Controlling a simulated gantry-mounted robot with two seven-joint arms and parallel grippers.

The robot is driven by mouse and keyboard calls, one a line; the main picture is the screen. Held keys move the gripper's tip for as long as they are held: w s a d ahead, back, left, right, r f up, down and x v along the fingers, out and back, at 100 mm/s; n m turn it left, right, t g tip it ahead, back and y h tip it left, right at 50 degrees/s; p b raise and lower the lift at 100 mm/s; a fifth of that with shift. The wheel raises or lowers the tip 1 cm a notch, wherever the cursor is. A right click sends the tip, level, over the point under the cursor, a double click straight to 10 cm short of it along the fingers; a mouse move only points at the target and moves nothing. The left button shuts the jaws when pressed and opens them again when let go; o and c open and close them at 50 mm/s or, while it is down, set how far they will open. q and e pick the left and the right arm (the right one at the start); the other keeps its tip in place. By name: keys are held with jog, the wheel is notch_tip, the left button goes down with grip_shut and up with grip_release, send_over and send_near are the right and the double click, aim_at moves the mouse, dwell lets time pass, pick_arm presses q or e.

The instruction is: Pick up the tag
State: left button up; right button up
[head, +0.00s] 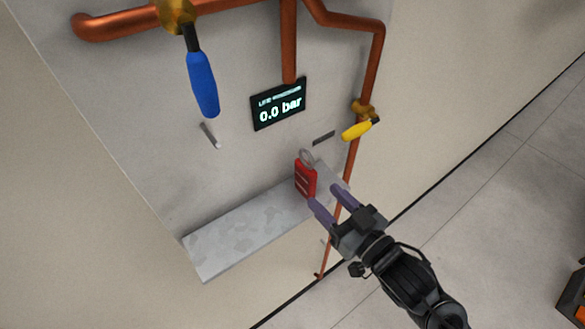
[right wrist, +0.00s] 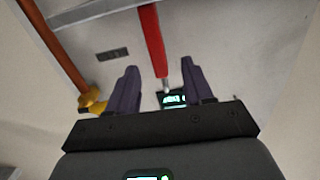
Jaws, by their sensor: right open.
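The red tag (head: 305,180) with a metal ring (head: 307,157) at its top stands near the right end of the grey shelf (head: 240,232). My right gripper (head: 327,197) is open, its two purple fingers pointing at the tag from the lower right. The fingers look close to the tag; whether they touch it I cannot tell. In the right wrist view the tag (right wrist: 152,40) shows as a narrow red strip beyond and between the fingertips of my right gripper (right wrist: 162,78). My left gripper is not in view.
Copper pipes (head: 372,70) run along the wall panel. A blue-handled valve (head: 203,85) is at upper left and a yellow-handled valve (head: 357,130) is right of the tag. A display (head: 279,104) reads 0.0 bar. The shelf left of the tag is clear.

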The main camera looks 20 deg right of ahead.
aim_at(315, 181)
jog(key=shift+w+r+b, duration=0.35)
jog(key=shift+w+b, duration=0.1)
jog(key=shift+b, duration=0.4)
jog(key=shift+w+a+b, duration=0.15)
jog(key=shift+w+b, duration=0.5)
jog(key=shift+w, duration=0.05)
jog(key=shift+w+a+r+p, duration=0.15)
jog(key=shift+w+p, duration=0.1)
jog(key=shift+w, duration=0.25)
jog(key=shift+w+a+r+p, duration=0.1)
jog(key=shift+w+p, duration=0.1)
jog(key=shift+w, duration=0.25)
jog(key=shift+w+a+f, duration=0.1)
jog(key=shift+w+a, duration=0.05)
jog(key=shift+w, duration=0.3)
jog(key=p+x, duration=0.2)
jog(key=x, duration=0.2)
jog(key=shift+w+f, duration=0.1)
jog(key=shift+f, duration=0.05)
jog(key=shift+w+a+f, duration=0.1)
jog(key=shift+w+a, duration=0.1)
jog(key=shift+w, duration=0.3)
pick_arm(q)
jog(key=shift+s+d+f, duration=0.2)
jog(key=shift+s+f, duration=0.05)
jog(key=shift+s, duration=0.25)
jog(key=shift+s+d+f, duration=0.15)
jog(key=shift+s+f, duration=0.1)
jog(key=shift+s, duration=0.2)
